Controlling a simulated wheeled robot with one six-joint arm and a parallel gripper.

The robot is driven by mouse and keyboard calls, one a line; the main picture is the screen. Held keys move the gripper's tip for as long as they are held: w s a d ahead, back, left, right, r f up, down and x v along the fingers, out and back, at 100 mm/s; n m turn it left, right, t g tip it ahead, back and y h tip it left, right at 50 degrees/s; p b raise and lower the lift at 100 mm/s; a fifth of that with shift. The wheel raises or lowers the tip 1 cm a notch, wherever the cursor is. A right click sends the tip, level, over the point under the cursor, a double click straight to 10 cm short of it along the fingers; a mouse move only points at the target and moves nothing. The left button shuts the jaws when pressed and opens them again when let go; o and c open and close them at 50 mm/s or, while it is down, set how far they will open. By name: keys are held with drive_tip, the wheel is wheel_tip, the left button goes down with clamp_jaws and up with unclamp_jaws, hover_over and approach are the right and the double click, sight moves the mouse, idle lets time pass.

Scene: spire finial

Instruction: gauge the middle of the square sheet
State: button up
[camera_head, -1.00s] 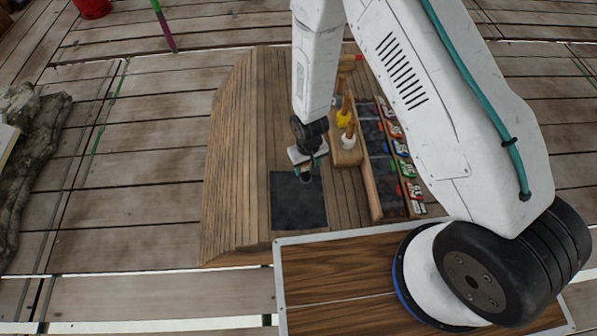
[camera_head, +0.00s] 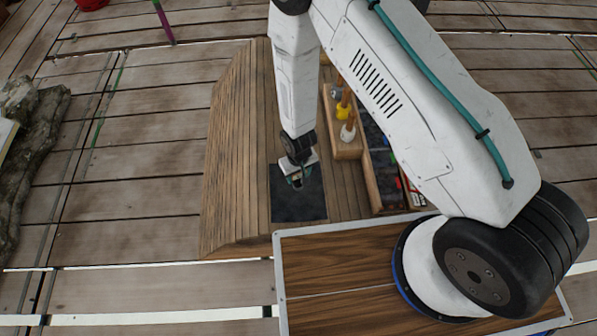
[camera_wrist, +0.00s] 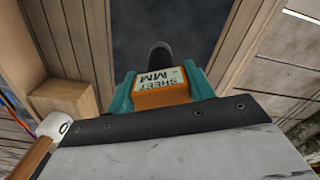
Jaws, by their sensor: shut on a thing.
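The square sheet (camera_head: 312,208) is dark grey and lies flat on the slatted wooden bench. It also fills the top middle of the wrist view (camera_wrist: 185,25). My gripper (camera_head: 295,180) is over the upper part of the sheet. In the wrist view my gripper (camera_wrist: 165,88) has its teal fingers shut on an orange gauge (camera_wrist: 162,97) with a white label reading "SHEET MM". A dark round tip (camera_wrist: 160,56) of the gauge points toward the sheet. I cannot tell whether the tip touches the sheet.
A wooden rack (camera_head: 346,150) holds white and yellow wooden-handled items right of the sheet. A compartmented tray (camera_head: 377,170) with small coloured packets stands beside it, partly behind my arm. Open bench slats (camera_head: 235,170) lie to the left.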

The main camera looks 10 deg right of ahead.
idle(0.4)
drive_tip(key=shift+f, duration=1.6)
idle(0.8)
drive_tip(key=shift+r, duration=2.45)
drive_tip(key=shift+f, duration=2.35)
